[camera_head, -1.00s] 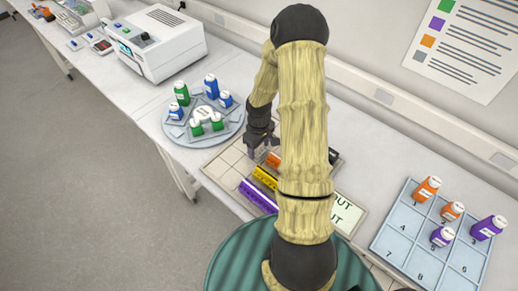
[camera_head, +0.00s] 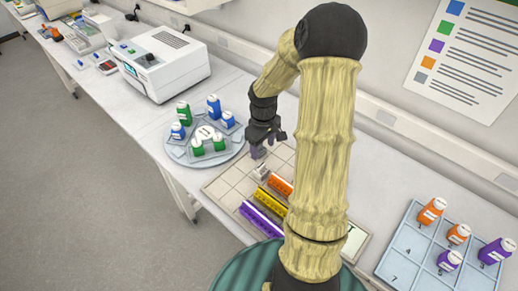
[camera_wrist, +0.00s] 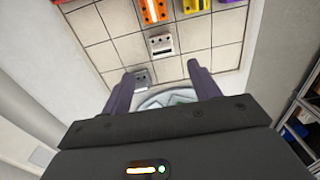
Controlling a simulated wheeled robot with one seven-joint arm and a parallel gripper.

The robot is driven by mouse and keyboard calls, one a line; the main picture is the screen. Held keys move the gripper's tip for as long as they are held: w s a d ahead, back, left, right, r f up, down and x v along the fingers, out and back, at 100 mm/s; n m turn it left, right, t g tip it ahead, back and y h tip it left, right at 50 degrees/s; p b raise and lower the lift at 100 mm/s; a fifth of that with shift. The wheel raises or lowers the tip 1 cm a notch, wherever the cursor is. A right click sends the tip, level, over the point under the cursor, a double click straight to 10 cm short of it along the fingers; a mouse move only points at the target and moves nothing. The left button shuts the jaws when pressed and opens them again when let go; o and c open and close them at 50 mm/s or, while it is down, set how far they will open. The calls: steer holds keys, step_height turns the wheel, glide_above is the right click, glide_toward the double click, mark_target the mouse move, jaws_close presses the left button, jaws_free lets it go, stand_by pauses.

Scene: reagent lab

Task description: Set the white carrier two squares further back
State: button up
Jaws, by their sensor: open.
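The white carrier (camera_wrist: 161,45) sits on the gridded board (camera_wrist: 128,48), in line with the orange carrier (camera_wrist: 153,10) and just apart from it. The white carrier also shows in the head view (camera_head: 261,171), just in front of my gripper. My gripper (camera_wrist: 162,82) is open, its two purple fingers spread, with nothing held between them. A small grey block (camera_wrist: 142,78) lies near the board's edge by the left finger; in the head view my gripper (camera_head: 258,151) hides that spot.
Yellow (camera_head: 270,201) and purple (camera_head: 261,219) carriers lie beside the orange one. A round turntable (camera_head: 236,152) with green and blue bottles stands close behind the board. A blue rack (camera_head: 386,266) with bottles stands right. Squares at the board's left are bare.

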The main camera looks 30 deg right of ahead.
steer(key=shift+a, duration=0.3)
steer(key=s+a+r+m+t, duration=0.1)
steer(key=s+a+r+m, duration=0.1)
steer(key=s+a+r, duration=0.2)
steer(key=s+a+r+m+t, duration=0.1)
steer(key=s+a+r, duration=0.3)
steer(key=s+a, duration=0.4)
steer(key=shift+a+r+m+t, duration=0.3)
steer(key=shift+a+m, duration=0.1)
steer(key=shift+a, duration=0.65)
